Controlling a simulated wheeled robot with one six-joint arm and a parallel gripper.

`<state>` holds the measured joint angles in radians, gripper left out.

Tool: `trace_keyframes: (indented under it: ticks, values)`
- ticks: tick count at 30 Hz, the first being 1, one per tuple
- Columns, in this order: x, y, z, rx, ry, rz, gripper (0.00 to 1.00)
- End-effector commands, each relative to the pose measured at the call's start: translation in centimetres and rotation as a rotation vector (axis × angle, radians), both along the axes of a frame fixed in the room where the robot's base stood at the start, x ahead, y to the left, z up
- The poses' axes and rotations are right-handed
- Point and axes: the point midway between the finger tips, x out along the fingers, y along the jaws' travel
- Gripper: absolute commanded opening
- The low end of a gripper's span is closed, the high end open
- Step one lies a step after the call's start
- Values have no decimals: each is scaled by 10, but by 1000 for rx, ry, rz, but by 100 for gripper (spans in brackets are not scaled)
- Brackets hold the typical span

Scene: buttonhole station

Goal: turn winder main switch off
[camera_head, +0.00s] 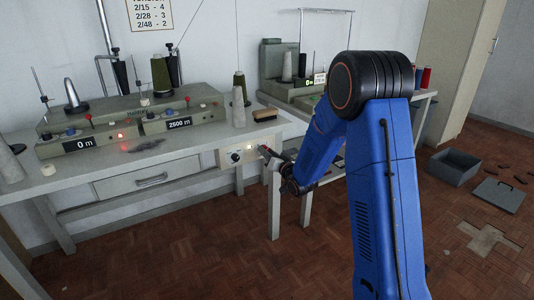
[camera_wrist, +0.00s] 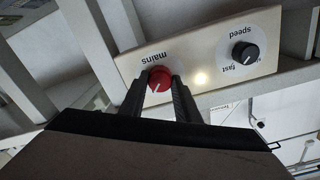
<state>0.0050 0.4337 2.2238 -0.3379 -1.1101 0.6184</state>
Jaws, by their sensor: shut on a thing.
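The winder main switch is a red round knob with a white pointer line (camera_wrist: 160,78), labelled "mains", on a pale control panel (camera_wrist: 128,68). The lettering appears upside down in the wrist view. My gripper (camera_wrist: 161,84) has one finger on each side of the red knob and is shut on it. In the head view my gripper (camera_head: 266,153) is at the right end of the panel (camera_head: 225,158) under the table edge, and largely hides the knob. The winder (camera_head: 130,124) stands on the table with displays "0 m" and "2500 m"; a red light glows on its front.
A black speed knob (camera_wrist: 244,52) and a lit lamp (camera_wrist: 200,78) sit beside the switch. Cones, a brush (camera_head: 265,114) and a drawer (camera_head: 150,180) are at the table (camera_head: 70,178). A grey bin (camera_head: 452,167) and a lid lie on the floor at right.

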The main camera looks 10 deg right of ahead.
Motion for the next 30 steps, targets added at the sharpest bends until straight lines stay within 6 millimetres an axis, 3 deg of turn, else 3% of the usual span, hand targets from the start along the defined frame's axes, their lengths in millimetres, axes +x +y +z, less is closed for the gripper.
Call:
trace_keyframes:
  ticks: [11, 30]
  values:
    - [0, 0, 0, -153, -50, 0, 7]
    - [0, 1, -1, -720, -234, 0, 7]
